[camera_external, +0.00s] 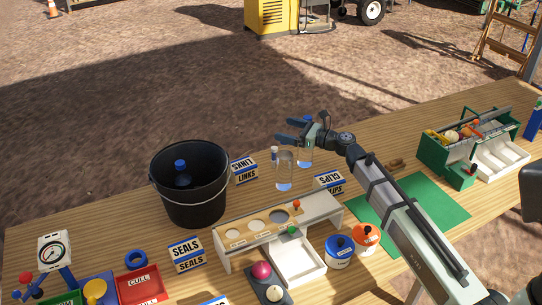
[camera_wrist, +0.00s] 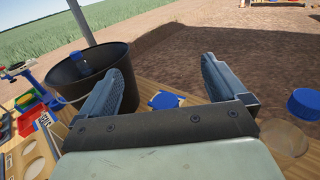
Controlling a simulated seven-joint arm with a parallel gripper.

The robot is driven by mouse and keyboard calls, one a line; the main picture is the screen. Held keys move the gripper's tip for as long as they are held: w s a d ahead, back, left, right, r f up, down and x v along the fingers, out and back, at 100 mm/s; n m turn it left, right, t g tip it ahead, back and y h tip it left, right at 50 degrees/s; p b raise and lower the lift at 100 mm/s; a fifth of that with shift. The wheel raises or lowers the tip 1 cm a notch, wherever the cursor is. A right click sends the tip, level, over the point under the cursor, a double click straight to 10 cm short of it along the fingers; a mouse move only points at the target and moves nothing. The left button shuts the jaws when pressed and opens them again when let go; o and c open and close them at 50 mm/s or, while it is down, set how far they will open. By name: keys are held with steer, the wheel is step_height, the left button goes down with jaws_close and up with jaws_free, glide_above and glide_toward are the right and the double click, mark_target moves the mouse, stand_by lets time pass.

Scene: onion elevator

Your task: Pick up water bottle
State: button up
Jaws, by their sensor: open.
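Several clear water containers stand near the middle of the table. A clear water bottle (camera_external: 305,156) with a blue cap stands just beside my gripper (camera_external: 287,130); its cap (camera_wrist: 305,104) shows at the right edge of the wrist view. A clear vessel (camera_external: 285,172) with water stands in front, and a small blue-capped thing (camera_external: 274,154) is partly behind it. Another blue-capped bottle (camera_external: 181,174) stands inside the black bucket (camera_external: 190,206) and also shows in the wrist view (camera_wrist: 78,60). My gripper is open, its fingers pointing left, with nothing between them.
Signs for LINKS (camera_external: 243,169), CLIPS (camera_external: 329,183) and SEALS (camera_external: 187,254) stand on the wooden table. A white rack (camera_external: 279,226), a blue jar (camera_external: 339,252) and an orange-lidded jar (camera_external: 366,239) are in front. A green toolbox (camera_external: 460,153) is at right.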

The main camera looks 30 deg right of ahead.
mark_target(290, 150)
step_height(290, 150, down, 9)
steer(key=shift+r, duration=0.2)
step_height(290, 150, down, 4)
steer(key=shift+r, duration=0.25)
steer(key=shift+f+x, duration=0.2)
steer(key=shift+x, duration=0.85)
steer(key=shift+w+a, duration=0.35)
steer(key=shift+w, duration=0.05)
steer(key=c, duration=1.5)
